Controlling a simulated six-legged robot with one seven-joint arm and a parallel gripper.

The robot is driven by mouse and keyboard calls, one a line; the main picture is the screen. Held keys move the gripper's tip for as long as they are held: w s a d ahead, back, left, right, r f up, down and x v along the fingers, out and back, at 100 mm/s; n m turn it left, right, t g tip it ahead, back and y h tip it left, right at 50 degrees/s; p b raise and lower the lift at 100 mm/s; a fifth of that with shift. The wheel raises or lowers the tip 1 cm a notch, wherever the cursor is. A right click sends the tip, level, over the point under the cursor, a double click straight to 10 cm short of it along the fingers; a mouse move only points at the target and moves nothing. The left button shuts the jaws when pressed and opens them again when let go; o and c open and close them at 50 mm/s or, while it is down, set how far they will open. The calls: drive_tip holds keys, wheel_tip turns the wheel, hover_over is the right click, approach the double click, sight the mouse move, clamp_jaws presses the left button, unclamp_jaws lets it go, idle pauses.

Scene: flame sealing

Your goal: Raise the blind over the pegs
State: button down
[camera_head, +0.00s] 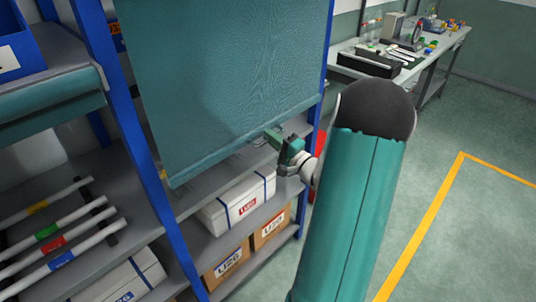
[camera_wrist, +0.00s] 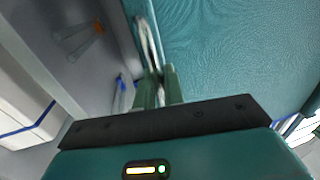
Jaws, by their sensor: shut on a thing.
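The teal blind (camera_head: 225,75) hangs over the upper part of a blue-framed shelf unit. Its bottom edge slopes across the shelf. My gripper (camera_head: 276,140) is at the right part of that bottom edge. In the wrist view my green fingers (camera_wrist: 156,88) are shut on a pale loop-shaped pull (camera_wrist: 149,42) at the edge of the blind, whose cloth (camera_wrist: 235,50) fills the upper right. I cannot make out the pegs for certain; whatever is behind the blind is hidden.
Below the blind are a white box (camera_head: 238,203) and brown cartons (camera_head: 270,228). Left, a shelf holds white rods with coloured bands (camera_head: 60,232) and a rolled teal blind (camera_head: 50,115). A workbench (camera_head: 400,60) stands behind. The floor at right (camera_head: 480,235) is clear.

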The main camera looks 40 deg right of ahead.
wheel_tip(320, 180, up, 41)
drive_tip(key=shift+r, duration=0.2)
drive_tip(key=c, duration=1.6)
unclamp_jaws()
drive_tip(key=shift+f, duration=0.1)
drive_tip(key=shift+c, duration=0.2)
drive_tip(key=shift+s, duration=0.1)
drive_tip(key=s+f, duration=0.2)
drive_tip(key=s, duration=1.1)
drive_tip(key=shift+s+d+f, duration=0.2)
drive_tip(key=shift+f, duration=0.15)
